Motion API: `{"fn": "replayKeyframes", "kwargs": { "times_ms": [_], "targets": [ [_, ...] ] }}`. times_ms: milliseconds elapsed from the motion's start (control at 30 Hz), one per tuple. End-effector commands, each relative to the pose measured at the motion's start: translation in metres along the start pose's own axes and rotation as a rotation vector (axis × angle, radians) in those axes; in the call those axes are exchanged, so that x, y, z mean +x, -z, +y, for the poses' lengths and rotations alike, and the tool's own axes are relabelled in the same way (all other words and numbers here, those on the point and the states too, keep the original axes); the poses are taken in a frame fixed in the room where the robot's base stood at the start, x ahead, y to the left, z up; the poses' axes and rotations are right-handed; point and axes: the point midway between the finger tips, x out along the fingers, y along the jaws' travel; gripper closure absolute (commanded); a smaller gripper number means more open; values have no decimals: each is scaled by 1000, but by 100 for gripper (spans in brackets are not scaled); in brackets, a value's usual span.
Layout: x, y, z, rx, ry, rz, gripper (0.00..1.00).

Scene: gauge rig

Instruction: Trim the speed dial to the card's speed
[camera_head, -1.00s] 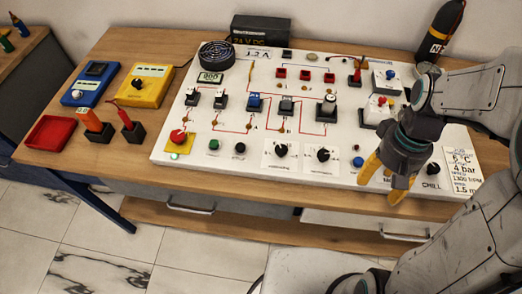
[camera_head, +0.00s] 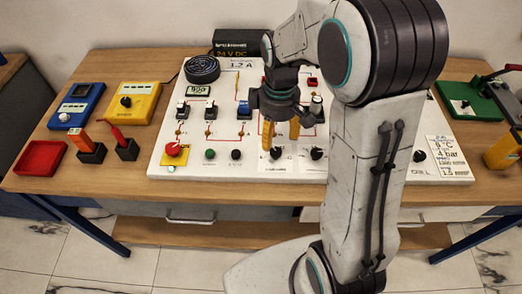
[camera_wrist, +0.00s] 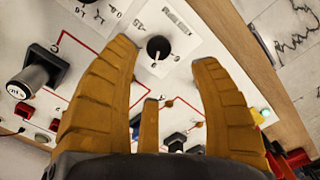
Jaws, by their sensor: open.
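My gripper (camera_head: 281,137) is open and empty, fingers pointing down over the front middle of the white panel (camera_head: 198,148). In the wrist view, a black dial (camera_wrist: 158,47) on a white label plate lies between and beyond the fingertips, with no finger seen touching it. I cannot read which is the speed dial. The card (camera_head: 447,157) at the panel's right end shows "4 bar"; its speed line is too small to read surely.
A red stop knob (camera_head: 174,149) on yellow, green and black buttons and several switches crowd the panel. A yellow box (camera_head: 141,102), blue meter (camera_head: 77,105) and red tray (camera_head: 41,158) stand left. A green device (camera_head: 472,100) stands right. My arm hides part of the panel.

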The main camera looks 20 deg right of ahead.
Motion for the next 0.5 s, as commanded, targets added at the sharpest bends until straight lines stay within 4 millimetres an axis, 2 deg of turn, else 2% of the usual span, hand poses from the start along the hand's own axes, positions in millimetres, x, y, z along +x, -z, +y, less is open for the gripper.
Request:
{"fn": "replayKeyframes", "kwargs": {
  "times_ms": [500],
  "targets": [
    [2,0,0,-288,-2,2,43]
  ]
}}
